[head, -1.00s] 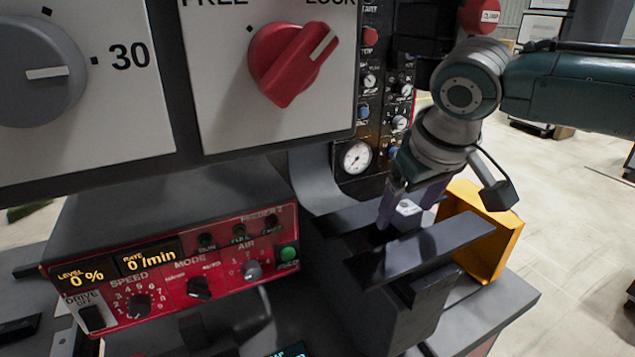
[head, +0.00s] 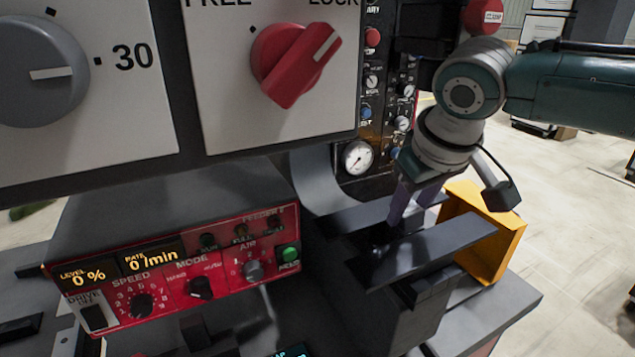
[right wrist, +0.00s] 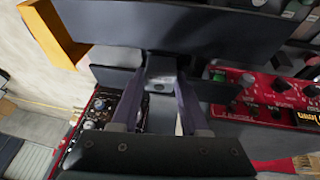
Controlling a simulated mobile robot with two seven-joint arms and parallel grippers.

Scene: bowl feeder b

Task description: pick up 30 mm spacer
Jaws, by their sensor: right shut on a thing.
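My right gripper (head: 404,212) reaches down from the upper right, its purple-grey fingers between the two dark rails of the feeder track (head: 440,250). The front rail partly hides the fingertips. In the right wrist view the fingers (right wrist: 163,88) converge on a small grey piece (right wrist: 162,73), seemingly the spacer, and are shut on it. In the head view the piece is mostly hidden by the fingers and rail. My left gripper is not in view.
A yellow-orange bin (head: 498,245) stands just right of the track end. A red control panel (head: 180,262) is at left. A large panel with a red knob (head: 295,62) overhangs the front. A gauge panel (head: 358,157) stands behind the track.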

